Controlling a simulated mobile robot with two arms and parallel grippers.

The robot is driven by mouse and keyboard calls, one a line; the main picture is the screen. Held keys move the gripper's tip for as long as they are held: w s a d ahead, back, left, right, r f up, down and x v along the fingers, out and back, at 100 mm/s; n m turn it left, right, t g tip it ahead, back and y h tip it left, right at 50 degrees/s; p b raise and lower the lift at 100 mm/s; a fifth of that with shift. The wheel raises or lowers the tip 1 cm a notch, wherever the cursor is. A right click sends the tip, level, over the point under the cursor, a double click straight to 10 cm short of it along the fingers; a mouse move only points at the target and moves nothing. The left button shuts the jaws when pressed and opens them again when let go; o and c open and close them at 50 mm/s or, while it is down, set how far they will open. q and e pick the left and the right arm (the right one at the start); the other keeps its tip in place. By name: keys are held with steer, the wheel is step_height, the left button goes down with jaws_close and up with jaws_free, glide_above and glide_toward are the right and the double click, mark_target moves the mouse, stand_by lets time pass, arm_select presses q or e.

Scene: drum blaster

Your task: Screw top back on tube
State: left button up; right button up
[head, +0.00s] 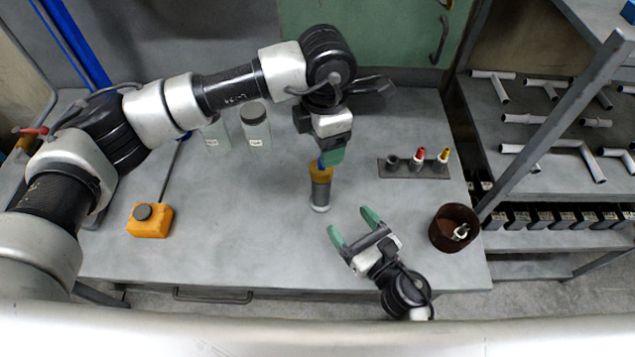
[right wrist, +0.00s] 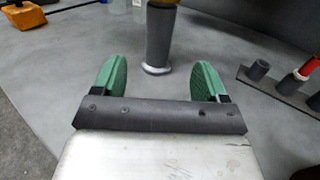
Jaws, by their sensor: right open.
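A grey tube (head: 320,192) stands upright on the grey table with an orange top part (head: 320,172) and a pale base. My left gripper (head: 328,160) points down with its green fingers at the orange part. They partly hide it, and I cannot tell whether they grip it. My right gripper (head: 353,226) is open and empty, low in front of the tube and to its right. In the right wrist view the tube (right wrist: 159,38) stands beyond and between the open green fingers (right wrist: 163,78), apart from them; its upper end is out of frame.
On the table (head: 235,235) are an orange box (head: 150,222) with a dark knob, two clear bottles (head: 256,134), a dark rack (head: 398,172) with small red- and yellow-topped items, and a brown bin (head: 447,240). White pipe pieces lie on the right shelf.

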mark_target(327, 193)
steer(key=shift+s+d+r, duration=0.1)
steer(key=shift+s, duration=0.05)
steer(key=x, duration=1.1)
jaws_close()
